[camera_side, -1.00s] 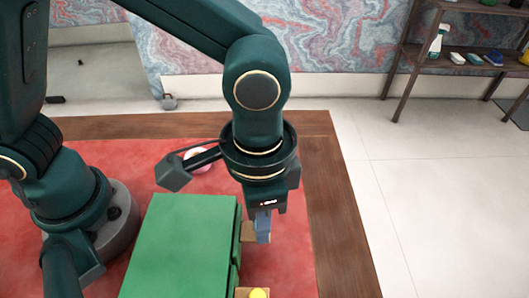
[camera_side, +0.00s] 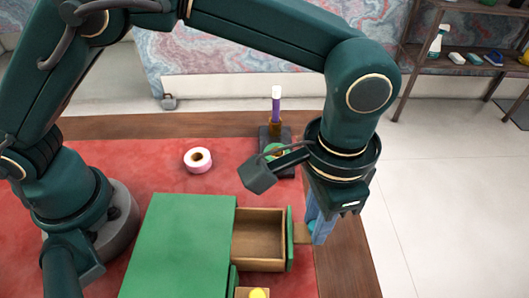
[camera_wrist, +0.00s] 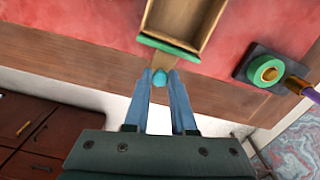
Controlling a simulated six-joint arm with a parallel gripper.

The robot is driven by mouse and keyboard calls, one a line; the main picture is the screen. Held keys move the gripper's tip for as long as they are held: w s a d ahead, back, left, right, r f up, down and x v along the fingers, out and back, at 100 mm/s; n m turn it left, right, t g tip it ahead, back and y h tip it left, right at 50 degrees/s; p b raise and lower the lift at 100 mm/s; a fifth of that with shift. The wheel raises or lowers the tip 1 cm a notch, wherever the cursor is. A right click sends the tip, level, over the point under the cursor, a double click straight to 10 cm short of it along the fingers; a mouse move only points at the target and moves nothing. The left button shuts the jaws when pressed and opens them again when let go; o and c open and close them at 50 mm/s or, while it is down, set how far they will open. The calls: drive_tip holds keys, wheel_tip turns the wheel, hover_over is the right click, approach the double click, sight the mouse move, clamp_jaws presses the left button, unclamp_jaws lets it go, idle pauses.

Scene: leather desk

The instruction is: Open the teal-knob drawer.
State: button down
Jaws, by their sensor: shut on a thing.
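The green cabinet (camera_side: 180,245) stands on the red desk top. Its upper drawer (camera_side: 258,238) in the side view is pulled well out to the right, and its wooden inside is empty. My gripper (camera_side: 319,236) is at the outer end of that drawer's handle, past the green front. In the wrist view, my gripper (camera_wrist: 160,84) has its blue fingers around the teal knob (camera_wrist: 160,78), shut on it. The open drawer (camera_wrist: 183,22) also shows there. In the side view the fingers hide most of the knob.
A pink tape roll (camera_side: 198,160) lies on the desk behind the cabinet. A dark stand (camera_side: 285,170) with a green roll and a purple-handled item is behind the drawer. A yellow knob (camera_side: 258,294) is at the front. The desk's wooden edge (camera_side: 345,270) is under my gripper.

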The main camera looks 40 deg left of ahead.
drive_tip(key=shift+w+d, duration=0.3)
drive_tip(key=shift+d, duration=0.05)
drive_tip(key=c, duration=0.7)
unclamp_jaws()
drive_tip(key=shift+c, duration=0.2)
drive_tip(key=shift+r, duration=0.1)
drive_tip(key=shift+r, duration=2.5)
drive_tip(key=shift+w+a, duration=0.1)
